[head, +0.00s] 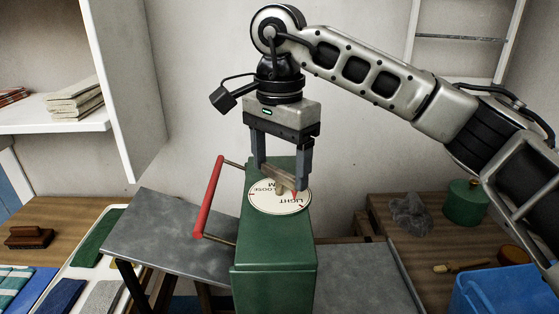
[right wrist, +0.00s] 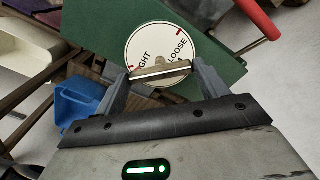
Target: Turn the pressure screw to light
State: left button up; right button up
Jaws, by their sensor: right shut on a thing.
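The pressure screw's bar (head: 283,180) is a short wooden-looking crosspiece above a round white dial (head: 272,208) on top of a green housing (head: 273,255). The dial bears the words LIGHT and LOOSE, and part of another word. A small red tip shows at the bar's right end, close to the word LIGHT. My right gripper (head: 282,176) points down from above and is shut on the bar. In the right wrist view, the bar (right wrist: 160,71) lies across between the fingers of my right gripper (right wrist: 160,76) and hides the dial's lower part. My left gripper is not in view.
A red handle (head: 208,196) on metal rods stands out left of the housing. Grey boards (head: 170,235) extend on both sides. A blue bin (head: 495,290), a green canister (head: 465,202) and a grey cloth (head: 410,214) are at right. A shelf (head: 55,127) is at left.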

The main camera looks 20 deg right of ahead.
aim_at(280, 170)
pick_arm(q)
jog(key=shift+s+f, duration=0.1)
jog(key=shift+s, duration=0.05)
pick_arm(e)
jog(key=shift+r, duration=0.1)
jog(key=o, duration=1)
jog(key=shift+r, duration=0.5)
pick_arm(q)
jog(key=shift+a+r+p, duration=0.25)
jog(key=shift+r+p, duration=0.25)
jog(key=shift+p, duration=0.75)
pick_arm(e)
notch_tip(280, 170, up, 15)
jog(key=shift+f, duration=0.1)
